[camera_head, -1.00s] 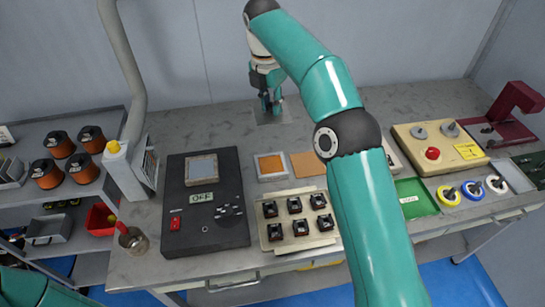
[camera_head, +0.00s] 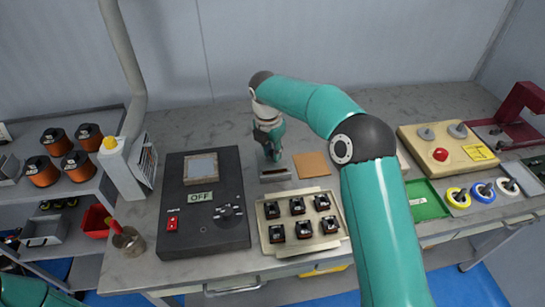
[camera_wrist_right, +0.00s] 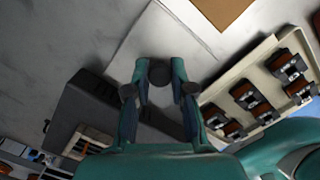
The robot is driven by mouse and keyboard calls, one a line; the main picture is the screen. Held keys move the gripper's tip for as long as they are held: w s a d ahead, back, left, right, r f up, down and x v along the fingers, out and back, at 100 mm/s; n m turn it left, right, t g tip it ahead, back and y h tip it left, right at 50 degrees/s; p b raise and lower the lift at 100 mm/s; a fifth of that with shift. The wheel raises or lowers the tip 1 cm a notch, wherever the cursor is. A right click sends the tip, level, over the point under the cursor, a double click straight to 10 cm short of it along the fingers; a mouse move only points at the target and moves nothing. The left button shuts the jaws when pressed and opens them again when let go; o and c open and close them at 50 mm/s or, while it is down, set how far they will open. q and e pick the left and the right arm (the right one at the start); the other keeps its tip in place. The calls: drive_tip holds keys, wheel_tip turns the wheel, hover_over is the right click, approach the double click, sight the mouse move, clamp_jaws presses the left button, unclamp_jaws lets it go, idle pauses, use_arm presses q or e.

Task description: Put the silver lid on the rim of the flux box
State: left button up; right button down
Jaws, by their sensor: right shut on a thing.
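My right gripper (camera_head: 273,155) is shut on the dark knob of the silver lid. In the right wrist view the knob sits between the fingertips (camera_wrist_right: 160,75), and the lid (camera_wrist_right: 165,38) spreads out beyond them as a flat grey plate. In the head view the gripper is over the flux box (camera_head: 276,179), beside the black control unit. The lid and gripper hide most of the box's opening. I cannot tell whether the lid touches the rim. Only part of my left arm shows at the lower left, and its gripper is out of view.
The black control unit (camera_head: 202,228) stands left of the box, and an orange-brown square (camera_head: 311,165) lies to its right. A cream tray (camera_head: 268,240) with several small dark parts is in front. The bench behind the box is clear.

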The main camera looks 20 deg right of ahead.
sight(269, 160)
drive_tip(key=shift+f, duration=1.2)
drive_tip(key=shift+f, duration=0.1)
drive_tip(key=c, duration=1)
unclamp_jaws()
wheel_tip(269, 160, up, 12)
drive_tip(key=a, duration=0.1)
drive_tip(key=shift+s+a+p, duration=0.15)
drive_tip(key=shift+s+p, duration=0.15)
drive_tip(key=shift+p, duration=0.1)
